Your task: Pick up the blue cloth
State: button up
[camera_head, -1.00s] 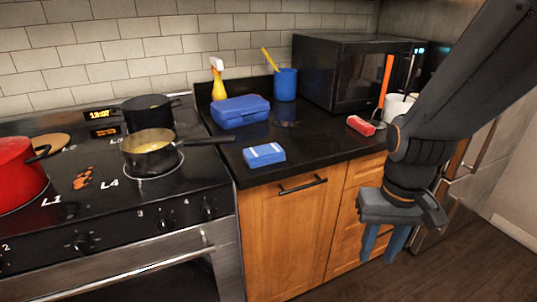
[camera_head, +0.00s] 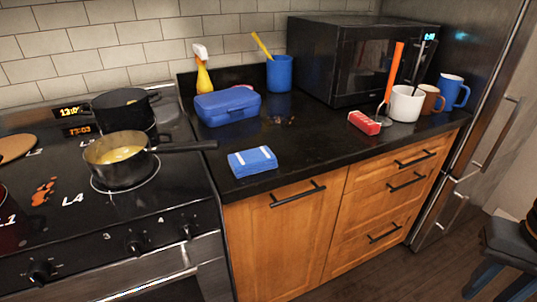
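The blue cloth (camera_head: 252,162) is folded into a small pad with white stripes. It lies flat on the black counter near the front edge, just right of the stove. My gripper (camera_head: 499,287) is at the lower right edge of the head view, partly cut off by the frame. It is well to the right of the cloth, in front of the cabinets and apart from it. Its two blue-grey fingers point down, spread apart, with nothing seen between them.
A blue lunch box (camera_head: 228,106) sits behind the cloth. A pan (camera_head: 118,165) on the stove has its handle (camera_head: 190,146) reaching over the counter near the cloth. A red block (camera_head: 364,123) and white mug (camera_head: 406,104) are farther right.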

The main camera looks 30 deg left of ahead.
aim_at(260, 159)
jog(key=z, duration=0.05)
jog(key=i, duration=0.4)
jog(key=u, duration=2.35)
